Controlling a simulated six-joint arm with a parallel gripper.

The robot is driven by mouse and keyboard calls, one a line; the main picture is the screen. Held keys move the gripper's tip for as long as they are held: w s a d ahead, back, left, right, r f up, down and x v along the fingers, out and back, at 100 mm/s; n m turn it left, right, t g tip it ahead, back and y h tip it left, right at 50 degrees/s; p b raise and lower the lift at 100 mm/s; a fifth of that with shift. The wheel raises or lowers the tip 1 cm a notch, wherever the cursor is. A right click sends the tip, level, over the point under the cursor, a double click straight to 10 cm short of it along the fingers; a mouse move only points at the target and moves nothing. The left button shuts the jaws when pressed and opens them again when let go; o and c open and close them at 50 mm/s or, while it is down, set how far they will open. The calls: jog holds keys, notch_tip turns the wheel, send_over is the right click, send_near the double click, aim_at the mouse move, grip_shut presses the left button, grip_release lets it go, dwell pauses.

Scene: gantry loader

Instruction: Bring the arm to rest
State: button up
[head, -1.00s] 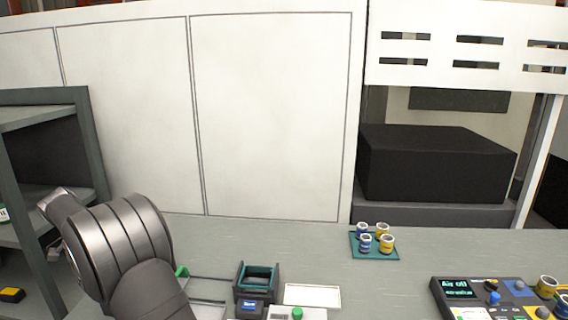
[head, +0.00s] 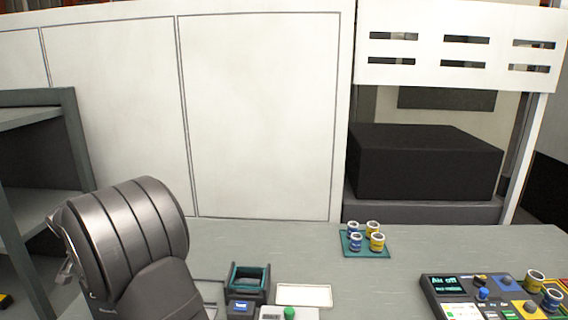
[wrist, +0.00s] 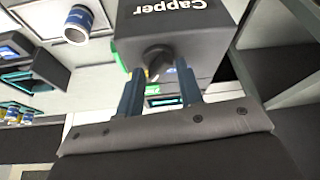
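My gripper (wrist: 160,92) shows in the wrist view with its two dark blue fingers apart and nothing visible held between them. A dark box labelled "Capper" (wrist: 190,35) lies just past the fingertips, its lettering upside down in this view. Its round dark knob (wrist: 155,58) appears between the fingers; I cannot tell whether anything touches. In the head view my arm fills the lower left, and my gripper is hidden behind it or out of frame.
A teal tray (head: 350,252) holds several blue and yellow jars. A control panel (head: 455,285) reading "Air off" stands at right. A dark holder (head: 262,283) and a white plate (head: 304,294) sit near my arm. Grey shelves (head: 68,150) stand at left; the bench's middle is clear.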

jog(key=shift+d+n+g+y, duration=0.15)
jog(key=shift+n+y, duration=0.3)
jog(key=shift+n, duration=0.7)
jog(key=shift+n+g+y, duration=0.25)
jog(key=shift+n+y, duration=0.2)
jog(key=shift+n, duration=0.7)
